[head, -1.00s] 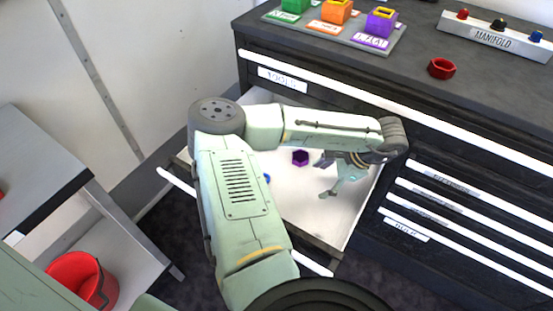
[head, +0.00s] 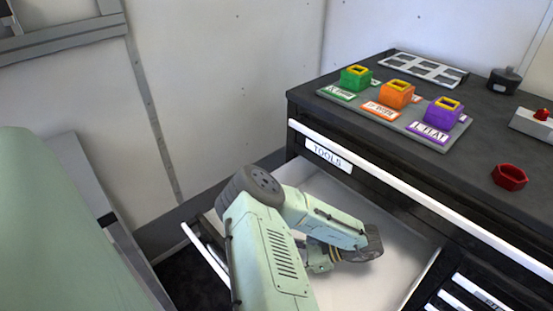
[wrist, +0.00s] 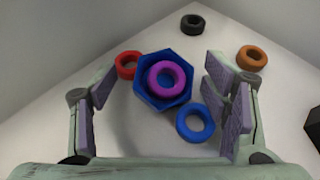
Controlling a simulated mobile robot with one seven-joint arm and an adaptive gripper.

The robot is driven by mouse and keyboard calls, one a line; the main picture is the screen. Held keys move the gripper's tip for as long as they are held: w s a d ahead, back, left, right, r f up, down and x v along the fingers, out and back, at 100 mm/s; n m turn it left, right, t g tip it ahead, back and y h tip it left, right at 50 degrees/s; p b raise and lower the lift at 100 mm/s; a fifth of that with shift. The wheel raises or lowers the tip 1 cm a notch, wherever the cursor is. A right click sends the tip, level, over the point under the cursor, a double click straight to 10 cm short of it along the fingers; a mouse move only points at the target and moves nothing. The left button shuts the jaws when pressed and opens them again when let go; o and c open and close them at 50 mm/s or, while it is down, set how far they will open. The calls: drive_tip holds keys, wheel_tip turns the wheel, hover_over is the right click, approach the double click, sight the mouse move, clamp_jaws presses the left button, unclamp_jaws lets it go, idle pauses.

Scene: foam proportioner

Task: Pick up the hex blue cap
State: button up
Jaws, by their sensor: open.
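The hex blue cap (wrist: 163,104) lies on the light drawer floor in the wrist view, with a purple ring (wrist: 184,79) on or in its middle. I cannot tell whether the ring rests inside it. My gripper (wrist: 160,84) is open, with the cap in view between its two spread fingers and nothing held. I cannot tell how far above the cap the fingers are. In the head view my gripper (head: 318,259) is down in the open drawer, and my arm hides the cap there.
Around the cap lie a red ring (wrist: 128,65), a blue ring (wrist: 195,123), an orange ring (wrist: 252,58) and a black ring (wrist: 192,24). The drawer (head: 375,287) labelled TOOLS is open. A red hex piece (head: 509,177) sits on the cabinet top.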

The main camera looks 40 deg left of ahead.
drive_tip(key=shift+a+f, duration=0.1)
drive_tip(key=shift+f, duration=0.05)
drive_tip(key=c, duration=1.4)
